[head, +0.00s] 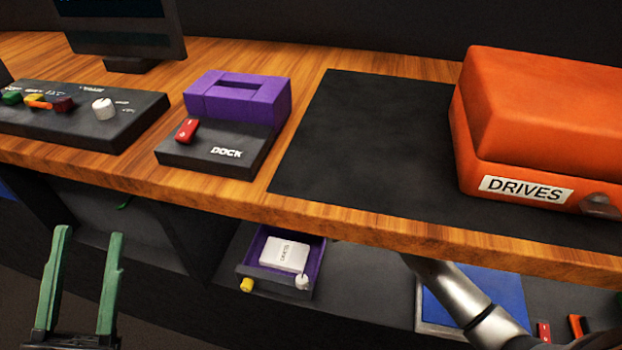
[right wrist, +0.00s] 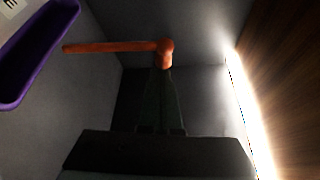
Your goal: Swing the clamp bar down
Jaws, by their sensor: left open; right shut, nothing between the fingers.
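An orange bar (right wrist: 115,47), which looks like the clamp bar, shows in the right wrist view. It lies roughly level across the picture and has a rounded hub (right wrist: 166,52) at its right end. My right gripper (right wrist: 162,75) is shut and empty, its fingertips at the lower edge of the hub; I cannot tell whether they touch. In the head view my right arm reaches under the desk, and the desk hides that gripper. My left gripper (head: 88,235) is open and empty at the lower left, in front of the desk and away from the bar.
The desk edge (head: 350,236) overhangs the lower shelf. Below are a purple drawer (head: 318,258) holding a white box, a blue pad (head: 470,295) and a red switch (head: 543,331). Above stand a purple dock (head: 240,98), a control panel (head: 130,125) and an orange case (head: 540,110).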

